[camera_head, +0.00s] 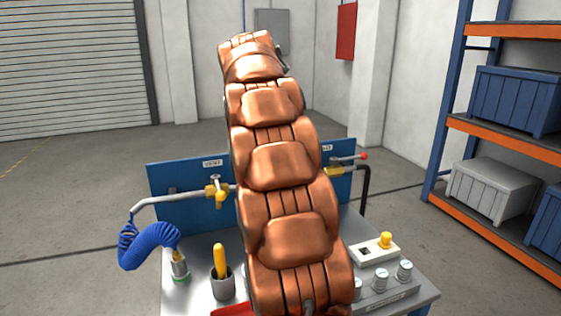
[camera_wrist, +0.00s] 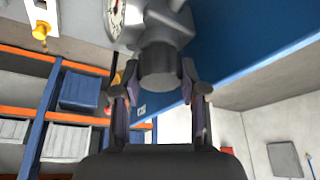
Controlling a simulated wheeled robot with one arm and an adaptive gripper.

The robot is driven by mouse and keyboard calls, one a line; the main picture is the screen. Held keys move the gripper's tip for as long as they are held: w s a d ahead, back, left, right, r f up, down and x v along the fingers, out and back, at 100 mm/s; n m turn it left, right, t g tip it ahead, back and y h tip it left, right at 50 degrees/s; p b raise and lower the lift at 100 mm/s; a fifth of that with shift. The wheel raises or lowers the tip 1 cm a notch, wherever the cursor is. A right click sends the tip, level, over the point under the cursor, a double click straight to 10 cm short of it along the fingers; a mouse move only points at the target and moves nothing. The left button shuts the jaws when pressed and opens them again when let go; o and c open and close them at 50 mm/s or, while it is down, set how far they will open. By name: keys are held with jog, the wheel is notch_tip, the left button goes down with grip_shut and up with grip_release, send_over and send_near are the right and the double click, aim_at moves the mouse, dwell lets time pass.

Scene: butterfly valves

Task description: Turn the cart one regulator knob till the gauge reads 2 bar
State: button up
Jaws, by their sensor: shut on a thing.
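In the wrist view the grey regulator knob (camera_wrist: 158,66) sits between the two fingers of my gripper (camera_wrist: 159,80). The gripper is shut on it, one finger on each side. The knob joins a grey regulator body (camera_wrist: 165,28). The gauge (camera_wrist: 116,22) beside it has a white face, seen steeply from the side and cut by the top edge, so its reading cannot be told. In the head view the cart (camera_head: 197,292) stands in front of me with a blue back panel (camera_head: 180,178). My copper-coloured arm hides the gripper, knob and gauge there.
A yellow valve (camera_head: 216,192) on a grey pipe and a coiled blue hose (camera_head: 138,247) are left of my arm. A red-ended lever (camera_head: 362,156) is to its right. A cup (camera_head: 223,286) and a white box (camera_head: 373,249) stand on the cart. Shelving (camera_head: 452,110) is at right.

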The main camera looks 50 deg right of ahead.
jog(key=shift+m+g, duration=0.9)
jog(key=shift+m, duration=1.3)
jog(key=o, duration=1.1)
jog(key=shift+o, duration=0.2)
